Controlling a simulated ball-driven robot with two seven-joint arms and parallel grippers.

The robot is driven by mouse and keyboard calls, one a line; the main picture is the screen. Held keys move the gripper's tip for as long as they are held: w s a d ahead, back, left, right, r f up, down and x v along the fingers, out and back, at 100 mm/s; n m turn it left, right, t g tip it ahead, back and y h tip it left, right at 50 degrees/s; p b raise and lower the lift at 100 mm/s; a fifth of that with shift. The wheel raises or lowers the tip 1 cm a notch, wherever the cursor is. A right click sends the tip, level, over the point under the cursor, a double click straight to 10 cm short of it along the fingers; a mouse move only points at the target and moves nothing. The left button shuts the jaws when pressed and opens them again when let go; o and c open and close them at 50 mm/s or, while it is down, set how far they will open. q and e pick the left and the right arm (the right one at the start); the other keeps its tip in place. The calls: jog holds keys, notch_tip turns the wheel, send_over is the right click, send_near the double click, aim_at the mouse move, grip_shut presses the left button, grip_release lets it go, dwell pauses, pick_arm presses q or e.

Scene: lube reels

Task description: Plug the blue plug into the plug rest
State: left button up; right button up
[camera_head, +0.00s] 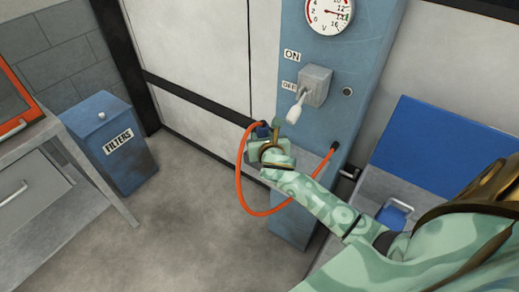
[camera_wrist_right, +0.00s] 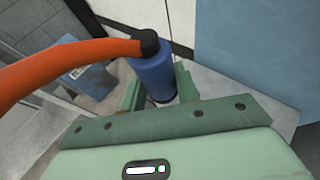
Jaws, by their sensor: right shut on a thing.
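My right gripper (camera_head: 268,137) reaches in from the lower right in the head view and is shut on the blue plug (camera_head: 261,131), in front of the blue column. In the right wrist view the plug (camera_wrist_right: 153,72) is a blue cylinder with a black collar, between the two green fingers (camera_wrist_right: 158,90). An orange cable (camera_head: 240,180) loops from the plug down and back up to the column's right side. A small round dark fitting (camera_head: 348,92) sits on the column; I cannot tell whether it is the plug rest. My left gripper is out of view.
The blue column (camera_head: 330,120) carries a gauge (camera_head: 328,14) and a grey switch box (camera_head: 316,86) with a pale lever (camera_head: 297,108) just above my gripper. A blue FILTERS bin (camera_head: 112,145) stands at the left, beside a grey bench (camera_head: 50,190). The floor between is clear.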

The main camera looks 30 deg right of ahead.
jog(key=shift+w+d+f+b, duration=0.15)
jog(key=shift+w+f+b, duration=0.15)
jog(key=shift+w+f, duration=0.35)
notch_tip(320, 180, down, 4)
jog(key=shift+w+r+b, duration=0.1)
jog(key=shift+b, duration=0.9)
jog(key=shift+r, duration=0.15)
jog(key=o, duration=1.1)
jog(key=shift+o, duration=0.2)
